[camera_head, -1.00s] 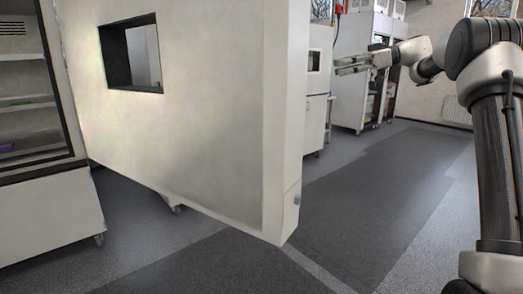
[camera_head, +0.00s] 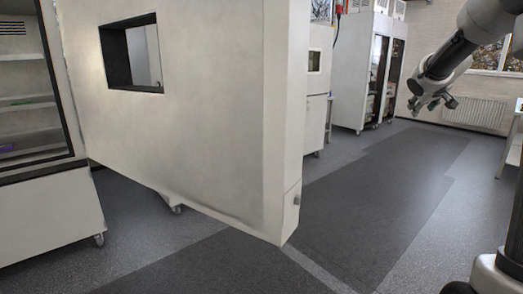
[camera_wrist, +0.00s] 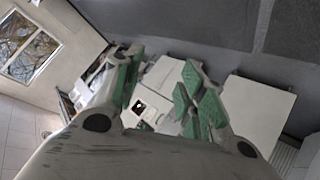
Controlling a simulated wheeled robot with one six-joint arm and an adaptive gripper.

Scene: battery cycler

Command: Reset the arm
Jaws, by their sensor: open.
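My gripper (camera_head: 432,103) is in the upper right of the head view, at the end of my arm, which reaches in from the right edge. It is in mid-air and apart from the cabinets. In the wrist view my gripper (camera_wrist: 163,78) shows two green-padded fingers spread apart with nothing between them. The large pale door (camera_head: 200,130) with a dark-framed window (camera_head: 145,57) stands open in the head view. The cabinet (camera_head: 45,215) with shelves is at the left edge.
A white cabinet with dark door panels (camera_head: 352,70) stands at the back. A radiator (camera_head: 475,112) is on the far wall. The grey floor (camera_head: 390,190) right of the door is clear. A table edge shows at the far right.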

